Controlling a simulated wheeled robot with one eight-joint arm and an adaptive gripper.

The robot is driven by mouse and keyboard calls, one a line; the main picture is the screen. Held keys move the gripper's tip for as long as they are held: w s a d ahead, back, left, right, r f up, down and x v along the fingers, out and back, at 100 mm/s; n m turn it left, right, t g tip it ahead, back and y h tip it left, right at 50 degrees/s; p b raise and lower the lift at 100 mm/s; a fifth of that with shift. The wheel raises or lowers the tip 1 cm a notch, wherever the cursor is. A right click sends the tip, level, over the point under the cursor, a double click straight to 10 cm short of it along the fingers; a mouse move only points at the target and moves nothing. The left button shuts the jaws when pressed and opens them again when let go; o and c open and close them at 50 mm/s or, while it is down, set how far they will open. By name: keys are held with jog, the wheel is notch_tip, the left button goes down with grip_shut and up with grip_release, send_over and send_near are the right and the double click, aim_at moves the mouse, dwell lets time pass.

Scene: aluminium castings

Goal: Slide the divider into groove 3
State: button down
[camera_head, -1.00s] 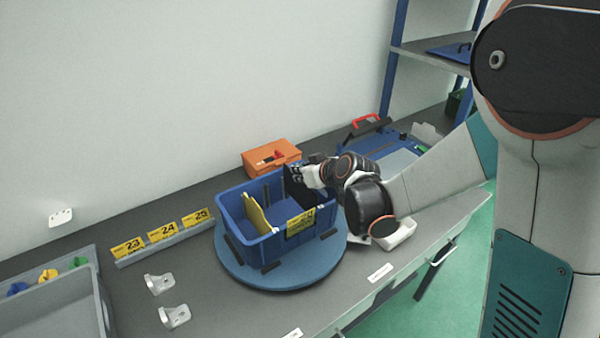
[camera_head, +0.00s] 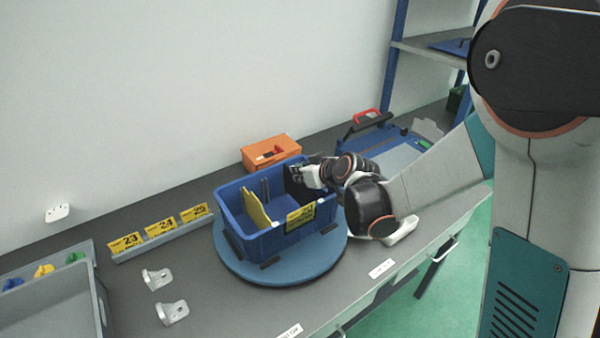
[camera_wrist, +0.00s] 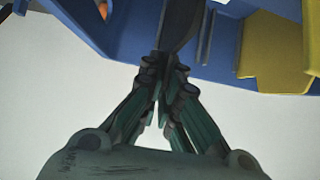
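In the head view a blue crate (camera_head: 243,239) stands on a round blue turntable (camera_head: 268,276). A yellow divider (camera_head: 256,208) stands upright toward its left end. A dark divider (camera_head: 295,184) is inside the crate toward the right end, largely below the rim. My gripper (camera_head: 313,176) is at the crate's right end, shut on the dark divider. In the wrist view the fingertips (camera_wrist: 165,68) close on the dark divider (camera_wrist: 182,22) beside the blue wall. Upright groove ribs (camera_wrist: 206,38) show between it and the yellow divider (camera_wrist: 275,55). Whether it is seated in a groove is hidden.
An orange box (camera_head: 271,153) stands behind the crate. A blue case with a red handle (camera_head: 366,115) lies at the right. Several yellow number tags (camera_head: 160,229) and two metal brackets (camera_head: 172,312) are at the left, beside a grey tray (camera_head: 50,315).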

jog(key=shift+f+b, duration=0.9)
jog(key=shift+f, duration=0.2)
jog(key=c, duration=1.7)
grip_release()
jog(key=v, duration=1.2)
jog(key=s+d+r+m+h, duration=0.1)
jog(key=s+d+m+h, duration=0.1)
jog(key=s+d, duration=0.2)
jog(key=s+d+r+m+g+h, duration=0.1)
jog(key=s+d, duration=0.4)
jog(key=s, duration=0.6)
jog(key=s+d+r+m+g+h, duration=0.1)
jog(key=s+d+m+h, duration=0.2)
jog(key=s+d, duration=0.2)
jog(key=shift+s+r+m, duration=0.1)
jog(key=shift+s+m, duration=0.1)
jog(key=shift+s, duration=0.5)
jog(key=shift+s+r+m, duration=0.15)
jog(key=shift+s+m, duration=0.05)
jog(key=shift+s, duration=0.45)
